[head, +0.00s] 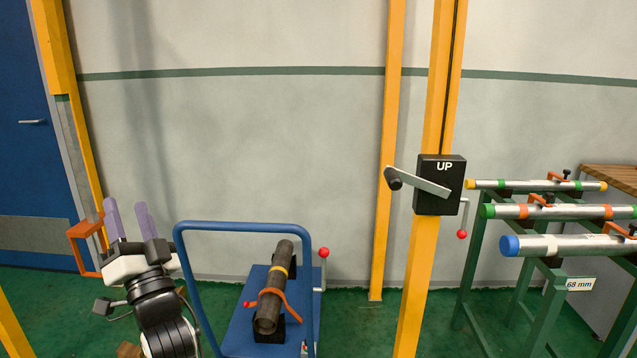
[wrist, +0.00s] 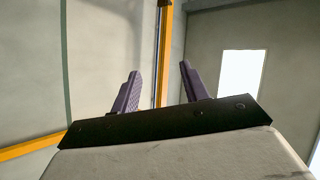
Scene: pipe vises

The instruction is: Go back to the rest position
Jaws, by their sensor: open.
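My gripper (head: 127,217) is at the lower left in the head view, raised with its two purple fingers pointing up. The fingers stand apart with nothing between them. In the wrist view my gripper (wrist: 158,82) also shows open and empty, with wall and a yellow post behind it. It is left of the blue cart and touches nothing that I can see.
A blue cart (head: 240,226) carries a dark pipe (head: 275,285) under an orange strap. A yellow post bears a black crank box (head: 440,185) marked UP. Green stands at right hold several pipes (head: 560,212). An orange frame (head: 84,245) is close beside my gripper. A blue door (head: 32,140) is far left.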

